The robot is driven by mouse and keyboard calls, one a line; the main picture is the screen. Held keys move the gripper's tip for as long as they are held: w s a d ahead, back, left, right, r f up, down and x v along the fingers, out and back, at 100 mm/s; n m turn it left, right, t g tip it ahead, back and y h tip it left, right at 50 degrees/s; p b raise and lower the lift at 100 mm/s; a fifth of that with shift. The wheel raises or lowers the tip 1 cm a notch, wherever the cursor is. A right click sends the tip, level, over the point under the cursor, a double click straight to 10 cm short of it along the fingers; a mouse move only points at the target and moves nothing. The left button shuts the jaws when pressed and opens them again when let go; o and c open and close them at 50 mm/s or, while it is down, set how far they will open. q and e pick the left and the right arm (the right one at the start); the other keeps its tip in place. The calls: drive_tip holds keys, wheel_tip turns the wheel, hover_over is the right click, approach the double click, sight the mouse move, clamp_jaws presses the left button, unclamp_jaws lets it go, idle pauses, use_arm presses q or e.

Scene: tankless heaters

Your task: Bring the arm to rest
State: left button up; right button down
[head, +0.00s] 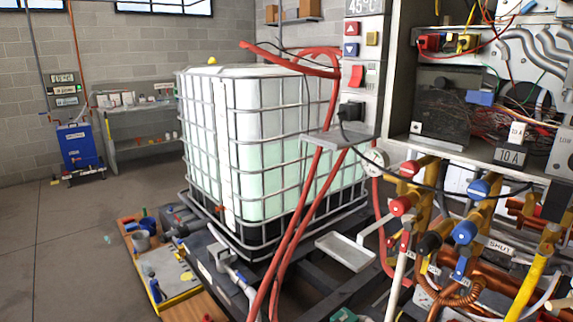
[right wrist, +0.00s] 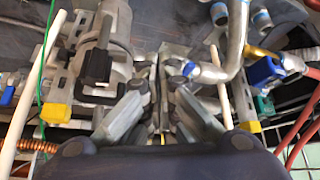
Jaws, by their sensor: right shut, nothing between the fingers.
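My right gripper (right wrist: 164,85) shows in the right wrist view, reaching up from the bottom middle. Its two grey fingers come together at the middle and are shut with nothing between them. Beyond the fingertips are grey metal pipes (right wrist: 234,40) and a dark surface; I cannot tell whether the fingers touch any of it. Neither of my grippers shows in the head view.
In the head view, a caged white tank (head: 265,150) stands in the middle. Red hoses (head: 310,200) hang before it. At right are valves with red, blue and black caps (head: 464,232) below an open electrical box (head: 446,100). Open floor (head: 60,250) lies at left.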

drive_tip(key=s+a+f+n+g+y, duration=0.1)
drive_tip(key=s+a+f+n+y, duration=0.15)
drive_tip(key=s+a+f, duration=0.55)
drive_tip(key=s+a+f+n+g, duration=0.1)
drive_tip(key=s+f+n, duration=0.1)
drive_tip(key=s, duration=0.5)
drive_tip(key=s+a+f+n+g, duration=0.1)
drive_tip(key=s+a+f, duration=0.1)
drive_tip(key=s+f, duration=0.2)
drive_tip(key=s+a+f+n+g+y+p, duration=0.1)
drive_tip(key=s+f, duration=0.3)
drive_tip(key=s, duration=0.6)
drive_tip(key=shift+a+n+g, duration=0.25)
drive_tip(key=shift+n+g, duration=0.05)
drive_tip(key=shift+n, duration=0.55)
